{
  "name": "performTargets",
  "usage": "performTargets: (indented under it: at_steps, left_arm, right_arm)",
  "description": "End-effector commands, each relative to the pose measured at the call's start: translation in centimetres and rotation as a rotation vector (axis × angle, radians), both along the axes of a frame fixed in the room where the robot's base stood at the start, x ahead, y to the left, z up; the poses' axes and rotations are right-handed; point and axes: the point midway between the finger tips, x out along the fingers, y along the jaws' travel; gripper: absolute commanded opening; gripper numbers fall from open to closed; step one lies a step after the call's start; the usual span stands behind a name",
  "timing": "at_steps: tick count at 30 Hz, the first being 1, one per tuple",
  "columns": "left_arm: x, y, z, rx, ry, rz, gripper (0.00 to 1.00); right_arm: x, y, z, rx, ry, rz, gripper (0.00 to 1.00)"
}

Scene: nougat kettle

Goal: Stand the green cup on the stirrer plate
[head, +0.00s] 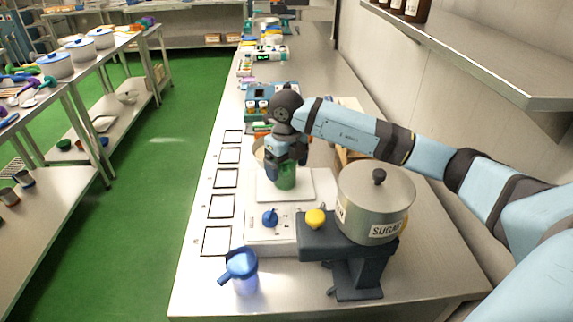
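The green cup (287,178) is upright over the middle of the white top of the stirrer plate (308,190). Its base looks to be at or very near the surface; I cannot tell whether it touches. My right gripper (287,162) reaches in from the right and points down, its dark fingers on either side of the cup. It looks shut on the cup, and the fingers hide the cup's upper part. The stirrer plate has a blue knob (270,217) on its front. My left gripper is not in view.
A large lidded pot labelled SUGAR (375,208) stands on a dark stand (358,272) right of the plate. Black-outlined squares (222,206) mark the bench's left side. A wall shelf (480,50) overhangs at right.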

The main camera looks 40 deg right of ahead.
Motion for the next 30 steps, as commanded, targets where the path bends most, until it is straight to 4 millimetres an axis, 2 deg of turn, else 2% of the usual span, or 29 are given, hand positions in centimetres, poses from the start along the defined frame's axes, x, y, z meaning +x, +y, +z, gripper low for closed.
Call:
performTargets:
  at_steps: [6, 10, 14, 24, 30]
  left_arm:
    - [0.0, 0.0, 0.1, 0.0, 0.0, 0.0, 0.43]
    - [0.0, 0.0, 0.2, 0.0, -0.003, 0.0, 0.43]
    - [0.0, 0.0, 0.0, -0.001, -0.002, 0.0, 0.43]
    - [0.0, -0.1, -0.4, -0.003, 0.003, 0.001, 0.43]
    - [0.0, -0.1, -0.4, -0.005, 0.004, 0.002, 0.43]
  right_arm:
    - [0.0, 0.0, 0.1, 0.0, 0.0, 0.0, 0.88]
    - [0.1, 0.0, 1.0, 0.0, -0.003, 0.0, 0.88]
    - [0.1, 0.0, 3.2, 0.0, -0.006, 0.001, 0.88]
    - [0.1, 0.0, 10.1, 0.0, -0.003, 0.001, 0.88]
    - [0.0, 0.0, 12.1, 0.0, -0.001, 0.0, 0.88]
